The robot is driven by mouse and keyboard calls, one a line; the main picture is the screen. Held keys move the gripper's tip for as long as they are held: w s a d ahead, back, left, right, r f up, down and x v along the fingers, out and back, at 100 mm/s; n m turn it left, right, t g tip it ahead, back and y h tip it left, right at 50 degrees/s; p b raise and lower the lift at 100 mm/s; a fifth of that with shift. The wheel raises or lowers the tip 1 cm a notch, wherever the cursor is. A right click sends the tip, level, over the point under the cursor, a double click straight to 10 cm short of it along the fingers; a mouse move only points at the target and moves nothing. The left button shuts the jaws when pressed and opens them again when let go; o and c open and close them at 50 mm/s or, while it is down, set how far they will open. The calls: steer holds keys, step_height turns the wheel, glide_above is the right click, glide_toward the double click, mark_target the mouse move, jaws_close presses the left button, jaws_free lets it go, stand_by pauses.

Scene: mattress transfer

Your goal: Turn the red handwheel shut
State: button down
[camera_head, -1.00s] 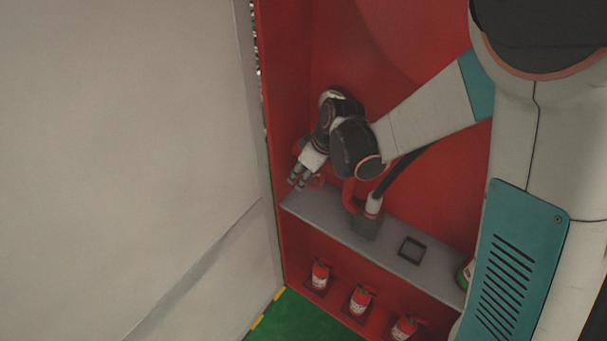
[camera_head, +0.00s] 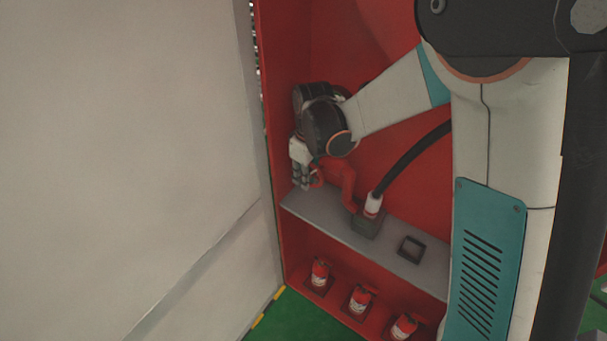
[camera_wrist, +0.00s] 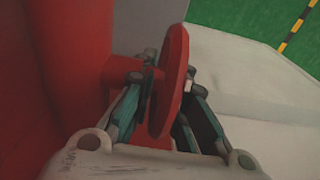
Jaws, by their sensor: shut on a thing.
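The red handwheel (camera_wrist: 172,75) fills the middle of the wrist view, seen nearly edge-on, with its red stem running left to a red pipe body (camera_wrist: 75,60). My gripper (camera_wrist: 170,84) has one finger on each side of the wheel's rim and is shut on it. In the head view my gripper (camera_head: 302,183) points down at the left end of the cabinet, just above the grey shelf. Only a small part of the handwheel (camera_head: 317,178) shows there, beside the fingers. The red pipe (camera_head: 343,175) stands to its right.
The grey shelf (camera_head: 330,232) carries a block with a white-ended black hose (camera_head: 372,204) and an empty dark square holder (camera_head: 411,248). Several fire extinguishers (camera_head: 361,298) stand below. The white cabinet door (camera_head: 130,150) lies close on the left.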

steer(key=shift+s+d+f+g+h, duration=0.1)
steer(key=shift+f+g+h, duration=0.05)
steer(key=shift+g+h, duration=0.65)
steer(key=c, duration=1.6)
jaws_free()
step_height(320, 180, up, 10)
